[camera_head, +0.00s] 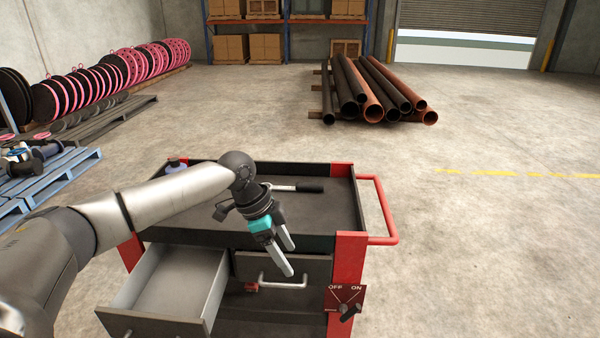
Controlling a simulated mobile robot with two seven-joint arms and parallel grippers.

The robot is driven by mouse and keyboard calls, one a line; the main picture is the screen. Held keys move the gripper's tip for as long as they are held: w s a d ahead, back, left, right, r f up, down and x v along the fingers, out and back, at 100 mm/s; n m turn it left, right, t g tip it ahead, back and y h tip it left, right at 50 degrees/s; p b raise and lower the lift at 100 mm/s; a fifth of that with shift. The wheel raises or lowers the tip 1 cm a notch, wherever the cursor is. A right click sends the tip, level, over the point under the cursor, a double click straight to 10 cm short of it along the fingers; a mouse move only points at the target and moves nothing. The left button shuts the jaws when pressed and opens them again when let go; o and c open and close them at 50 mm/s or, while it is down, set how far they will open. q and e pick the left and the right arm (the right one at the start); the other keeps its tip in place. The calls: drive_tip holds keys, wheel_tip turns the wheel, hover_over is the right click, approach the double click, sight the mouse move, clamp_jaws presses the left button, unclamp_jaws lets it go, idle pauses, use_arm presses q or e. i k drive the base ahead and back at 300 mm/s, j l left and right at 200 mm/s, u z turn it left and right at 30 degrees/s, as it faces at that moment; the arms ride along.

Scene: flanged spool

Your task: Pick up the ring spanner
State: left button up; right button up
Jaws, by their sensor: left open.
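A tool with a thin silver shaft and a dark handle (310,187) lies flat on the tray top of the red and black tool cart (345,205). Its left end is partly hidden behind my left gripper's wrist, so I cannot tell whether it is the ring spanner. No other spanner is clearly visible. My left gripper (289,258) is open and empty, with its fingers pointing down and to the right. In the picture it overlaps the cart's front edge, below and in front of the tool. My right gripper is not in view.
The cart's left drawer (175,282) is pulled out and looks empty. A closed drawer with a silver handle (283,281) is beside it. A red OFF/ON panel (344,298) sits at the front right corner. A red push handle (385,215) sticks out right. The floor to the right is clear.

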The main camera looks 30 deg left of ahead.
sight(300, 186)
drive_tip(key=i+j, duration=1.3)
drive_tip(key=i, duration=0.05)
